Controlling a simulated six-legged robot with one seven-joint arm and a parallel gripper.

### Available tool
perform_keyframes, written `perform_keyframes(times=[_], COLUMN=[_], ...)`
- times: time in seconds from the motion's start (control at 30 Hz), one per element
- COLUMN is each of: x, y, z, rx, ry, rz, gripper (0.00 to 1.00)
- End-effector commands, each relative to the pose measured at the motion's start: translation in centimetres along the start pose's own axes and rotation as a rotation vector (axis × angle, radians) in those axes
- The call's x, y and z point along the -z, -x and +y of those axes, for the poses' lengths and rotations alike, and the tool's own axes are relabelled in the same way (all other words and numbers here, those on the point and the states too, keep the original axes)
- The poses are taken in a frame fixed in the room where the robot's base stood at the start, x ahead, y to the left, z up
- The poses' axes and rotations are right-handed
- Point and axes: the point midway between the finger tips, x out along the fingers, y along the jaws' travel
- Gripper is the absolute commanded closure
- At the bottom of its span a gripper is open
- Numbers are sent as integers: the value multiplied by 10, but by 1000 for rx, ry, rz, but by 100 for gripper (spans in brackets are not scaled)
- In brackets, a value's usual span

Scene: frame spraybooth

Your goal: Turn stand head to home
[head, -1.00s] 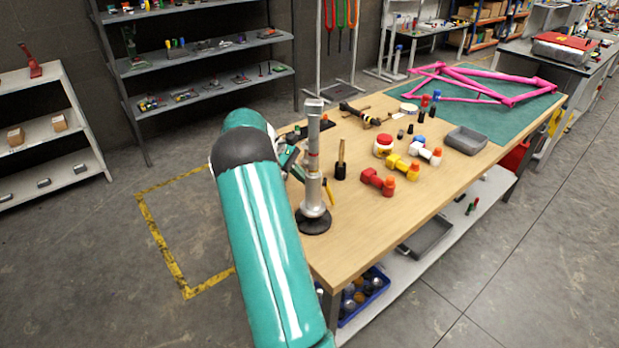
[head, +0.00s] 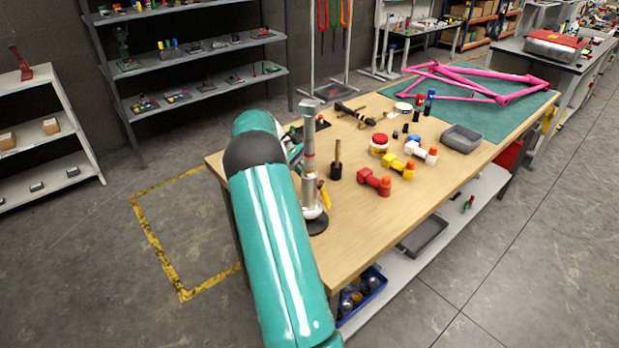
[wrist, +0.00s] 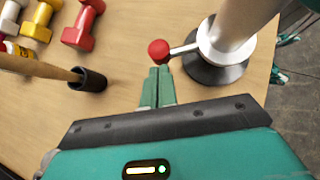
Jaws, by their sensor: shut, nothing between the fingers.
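The stand is a grey upright post (head: 309,150) on a round black base (head: 318,222) near the left end of the workbench. In the wrist view its lower post (wrist: 238,25) rises from the black base (wrist: 215,68), and a short lever with a red ball knob (wrist: 158,51) points left from a white collar. My gripper (wrist: 157,72) is shut and empty, its fingertips just below the red knob in the picture; I cannot tell whether they touch. The stand's head is not clear.
The brush cup (wrist: 92,80) is left of the gripper.

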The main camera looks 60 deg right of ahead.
Motion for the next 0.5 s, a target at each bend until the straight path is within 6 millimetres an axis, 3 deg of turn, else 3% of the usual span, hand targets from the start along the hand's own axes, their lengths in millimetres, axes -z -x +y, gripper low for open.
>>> perform_keyframes(times=[0.5], x=[-14], y=[-13], z=[6], rx=[-7], ry=[6], rz=[-1], gripper=[100])
